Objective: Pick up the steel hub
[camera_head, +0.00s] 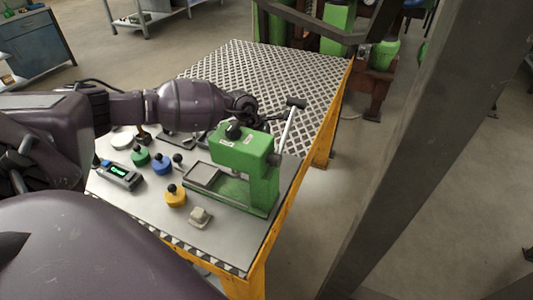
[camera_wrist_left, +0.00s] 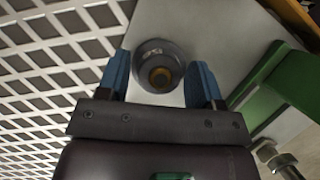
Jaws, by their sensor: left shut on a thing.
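The steel hub (camera_wrist_left: 145,54) is a round grey disc with a raised, dark-brown centre. In the left wrist view it sits between the blue fingers of my left gripper (camera_wrist_left: 160,76), which is shut on it. In the head view my left arm reaches in from the left over the table, and its wrist ends behind the green press (camera_head: 245,150). The hub and fingertips are hidden there. I cannot tell whether the hub is lifted off the plate. My right gripper is not in view.
The table (camera_head: 215,228) has a plain front plate and a perforated back surface (camera_head: 275,75). Green, blue and yellow knobbed pieces (camera_head: 175,196), a digital gauge (camera_head: 120,175) and a small pale block (camera_head: 200,216) stand near the press. A grey post (camera_head: 410,150) rises at right.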

